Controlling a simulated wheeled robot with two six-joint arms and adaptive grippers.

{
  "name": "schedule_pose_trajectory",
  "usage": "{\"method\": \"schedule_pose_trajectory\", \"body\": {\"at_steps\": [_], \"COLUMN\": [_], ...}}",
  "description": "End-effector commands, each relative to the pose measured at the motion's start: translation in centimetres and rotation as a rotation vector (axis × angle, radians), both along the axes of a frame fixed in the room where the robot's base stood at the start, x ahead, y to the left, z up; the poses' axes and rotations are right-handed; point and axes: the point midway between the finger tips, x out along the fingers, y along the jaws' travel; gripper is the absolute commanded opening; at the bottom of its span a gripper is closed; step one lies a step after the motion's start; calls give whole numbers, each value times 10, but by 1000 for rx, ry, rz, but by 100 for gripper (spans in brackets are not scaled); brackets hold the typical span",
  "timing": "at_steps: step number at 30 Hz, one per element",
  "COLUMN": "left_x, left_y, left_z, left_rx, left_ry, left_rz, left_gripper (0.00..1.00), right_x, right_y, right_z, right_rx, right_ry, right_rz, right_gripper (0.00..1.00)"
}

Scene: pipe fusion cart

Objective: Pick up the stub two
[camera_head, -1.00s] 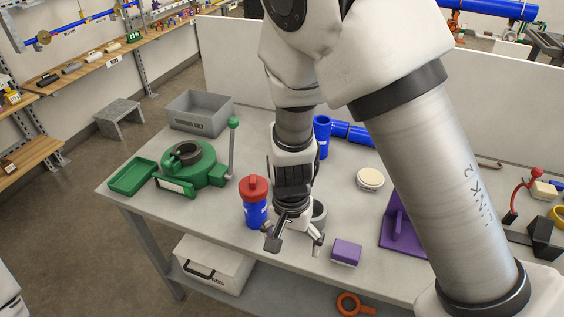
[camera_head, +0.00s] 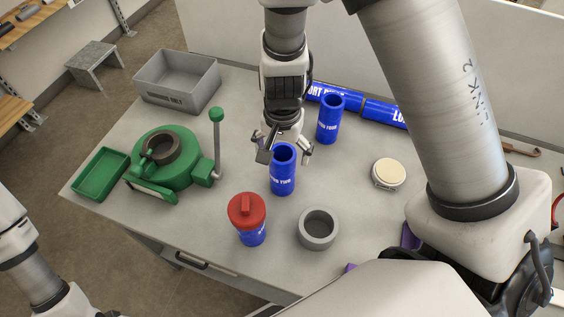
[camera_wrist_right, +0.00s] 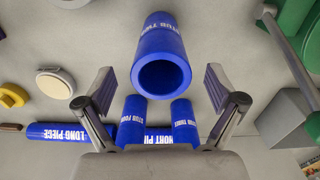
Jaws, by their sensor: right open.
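Stub two (camera_head: 283,180) is a blue, open-topped tube with white lettering, standing upright on the grey table. It also shows in the right wrist view (camera_wrist_right: 164,42), between and ahead of the fingers. My right gripper (camera_head: 284,147) is open and empty, pointing down by the stub's upper end, with a fingertip to each side in the head view. In the right wrist view the fingers (camera_wrist_right: 160,88) are spread wide, and I see no contact with the stub. My left gripper is outside the view; only part of my left arm shows at lower left.
Another upright blue stub (camera_head: 329,122) stands behind to the right, near lying blue pipes (camera_head: 384,113). A red-capped blue stub (camera_head: 247,212) and a grey ring (camera_head: 318,228) stand in front. A green clamp (camera_head: 178,165) is left, a cream disc (camera_head: 388,174) right, a grey bin (camera_head: 178,88) behind.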

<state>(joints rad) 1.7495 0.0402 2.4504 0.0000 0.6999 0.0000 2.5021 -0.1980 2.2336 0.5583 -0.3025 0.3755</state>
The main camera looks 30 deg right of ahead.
Motion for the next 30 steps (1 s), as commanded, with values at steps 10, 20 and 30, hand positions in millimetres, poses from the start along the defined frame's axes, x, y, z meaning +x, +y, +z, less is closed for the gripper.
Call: {"method": "schedule_pose_trajectory", "body": {"at_steps": [10, 20, 30], "left_x": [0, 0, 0], "left_y": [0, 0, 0], "left_z": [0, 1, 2], "left_rx": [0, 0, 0], "left_ry": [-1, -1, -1], "left_rz": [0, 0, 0], "left_gripper": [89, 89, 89], "right_x": [3, 3, 4], "right_y": [-2, -2, -2], "right_z": [-44, -43, -41], "right_rx": [0, 0, -1], "right_ry": [0, 0, -1], "right_rz": [0, 1, 1], "right_gripper": [94, 26, 21]}}
